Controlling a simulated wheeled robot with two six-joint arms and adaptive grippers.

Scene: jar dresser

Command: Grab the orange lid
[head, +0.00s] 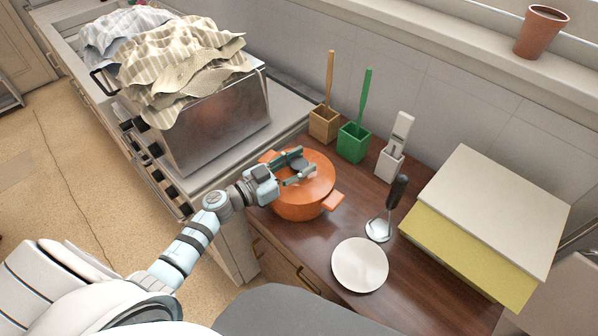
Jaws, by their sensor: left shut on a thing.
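The orange lid (318,188) sits on top of an orange pot (297,209) on the dark wooden dresser top. My left gripper (303,170) reaches in from the left over the lid, with its fingers at the middle of the lid. It is shut on the lid, though its fingers hide the spot they hold. The lid looks level and rests on or very close to the pot's rim. My right gripper is not in view.
A white plate (360,265) and a ladle (379,228) lie right of the pot. Brown (323,124), green (353,143) and white (390,164) holders stand behind. A large box (495,208) is at right. A metal bin (218,125) heaped with cloths (180,65) stands at left.

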